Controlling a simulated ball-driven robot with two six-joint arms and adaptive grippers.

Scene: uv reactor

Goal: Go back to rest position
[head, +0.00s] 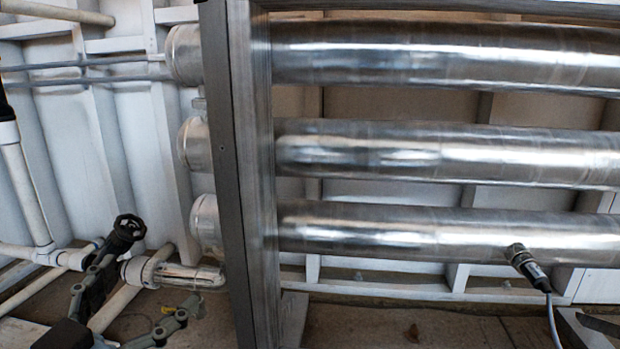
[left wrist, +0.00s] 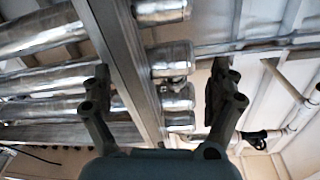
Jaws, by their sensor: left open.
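My left gripper (head: 143,287) is at the lower left of the head view, in front of the white pipework. In the left wrist view its two fingers stand wide apart and the gripper (left wrist: 158,88) is open, with nothing held between the fingertips. The metal post and tube ends show behind the gap between the fingers. My right gripper cannot be made out in either view.
Several shiny metal tubes (head: 450,152) run across behind a grey upright post (head: 250,170). A black valve handle (head: 128,228) sits on white pipes close to my left gripper. A cabled sensor (head: 528,266) sticks out from the lowest tube.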

